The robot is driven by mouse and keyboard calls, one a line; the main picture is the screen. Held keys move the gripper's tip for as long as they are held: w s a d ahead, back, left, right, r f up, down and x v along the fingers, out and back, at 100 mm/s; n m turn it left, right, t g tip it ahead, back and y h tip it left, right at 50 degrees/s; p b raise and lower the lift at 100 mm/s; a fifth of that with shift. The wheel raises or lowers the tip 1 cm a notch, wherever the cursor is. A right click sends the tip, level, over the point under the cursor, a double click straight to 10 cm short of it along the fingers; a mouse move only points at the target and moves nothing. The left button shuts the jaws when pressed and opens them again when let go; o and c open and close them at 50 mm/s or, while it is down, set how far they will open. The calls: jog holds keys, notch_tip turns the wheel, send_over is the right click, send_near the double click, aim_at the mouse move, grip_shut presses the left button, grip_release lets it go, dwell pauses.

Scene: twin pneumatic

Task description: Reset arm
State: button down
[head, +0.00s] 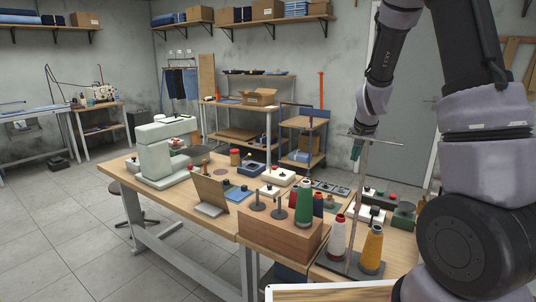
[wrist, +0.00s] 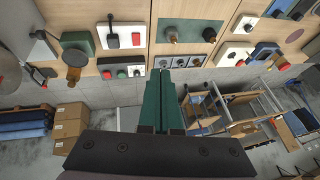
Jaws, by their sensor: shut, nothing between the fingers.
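My gripper (wrist: 162,82) is shut and empty, its green fingers together in the lower middle of the wrist view. In the head view my arm comes down from the upper right, and the gripper (head: 362,131) hangs above the right part of the workbench (head: 122,168), close behind a grey thread stand (head: 362,180). I cannot tell from the head view whether it touches the stand's top bar. Several boxes with knobs and buttons, such as a green box (wrist: 75,41) and a white box (wrist: 121,36), lie along the bench in the wrist view.
A green cone (head: 304,203) stands on a wooden box (head: 270,238). A white cone (head: 337,238) and a yellow cone (head: 372,248) stand by the thread stand. A pale sewing machine (head: 160,150) is at the bench's left. Grey floor (head: 50,215) is clear at left.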

jog(key=s+a+r+y, duration=0.25)
jog(key=s+r, duration=0.45)
jog(key=r, duration=0.4)
jog(key=s+a+r+n, duration=0.1)
jog(key=s+r, duration=0.5)
jog(key=s, duration=0.4)
jog(key=s+a+r+n+t, duration=0.1)
jog(key=s+r, duration=0.4)
jog(key=s, duration=0.6)
jog(key=shift+a+r+n+t, duration=0.3)
jog(key=shift+a+r+n, duration=0.1)
jog(key=shift+a, duration=0.25)
jog(key=shift+s, duration=0.1)
